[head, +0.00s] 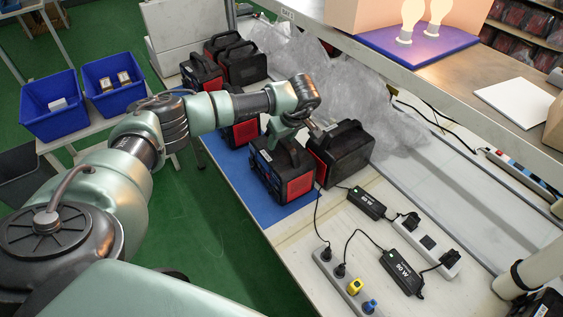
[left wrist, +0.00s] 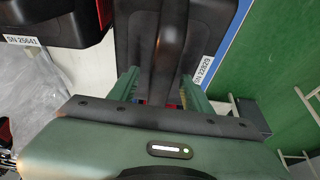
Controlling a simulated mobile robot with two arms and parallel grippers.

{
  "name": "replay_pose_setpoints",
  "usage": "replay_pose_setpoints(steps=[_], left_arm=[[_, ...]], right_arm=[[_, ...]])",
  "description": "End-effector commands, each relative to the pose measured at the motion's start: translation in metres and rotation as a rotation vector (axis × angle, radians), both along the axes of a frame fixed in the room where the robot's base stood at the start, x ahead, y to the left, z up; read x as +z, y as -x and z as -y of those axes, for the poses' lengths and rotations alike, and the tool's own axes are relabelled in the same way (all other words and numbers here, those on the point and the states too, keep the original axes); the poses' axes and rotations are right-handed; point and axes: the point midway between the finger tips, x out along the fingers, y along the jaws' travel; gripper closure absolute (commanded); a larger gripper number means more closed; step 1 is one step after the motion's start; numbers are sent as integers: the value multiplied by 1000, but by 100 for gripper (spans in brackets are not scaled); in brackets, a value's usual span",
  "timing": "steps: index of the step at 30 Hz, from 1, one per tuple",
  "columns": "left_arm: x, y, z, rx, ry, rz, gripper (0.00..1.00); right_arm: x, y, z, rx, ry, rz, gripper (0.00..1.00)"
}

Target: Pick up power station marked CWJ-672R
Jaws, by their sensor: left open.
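Several black power stations with red side panels stand on the bench. My left gripper (head: 284,134) is over the handle of the front-left power station (head: 281,172), which stands on a blue mat (head: 229,168). In the left wrist view, the open green fingers (left wrist: 160,92) straddle the black handle (left wrist: 172,40), one on each side. A label reading SN 22829 (left wrist: 203,70) is on this unit. A second power station (head: 340,152) stands close on its right; a label reading SN 25641 (left wrist: 23,41) shows on the neighbouring unit. I cannot read the marking CWJ-672R anywhere. My right gripper is not in view.
More power stations (head: 241,62) stand farther back on the bench. Clear plastic wrap (head: 375,110) lies behind them. Chargers (head: 401,273) and power strips (head: 425,240) with cables lie in front. Blue bins (head: 52,106) stand at left. A shelf (head: 390,55) overhangs the bench's right side.

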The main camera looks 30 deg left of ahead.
Motion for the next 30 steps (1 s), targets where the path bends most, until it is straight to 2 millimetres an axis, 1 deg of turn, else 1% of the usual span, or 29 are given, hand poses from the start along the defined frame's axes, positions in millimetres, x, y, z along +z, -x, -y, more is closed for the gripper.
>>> replay_pose_setpoints(steps=[28,29,30], left_arm=[[-5,0,0,0,0,0,51],[-5,0,0,0,0,0,56],[-5,0,0,0,0,0,68]], right_arm=[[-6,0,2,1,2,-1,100],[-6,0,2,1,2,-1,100],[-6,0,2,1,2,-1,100]])
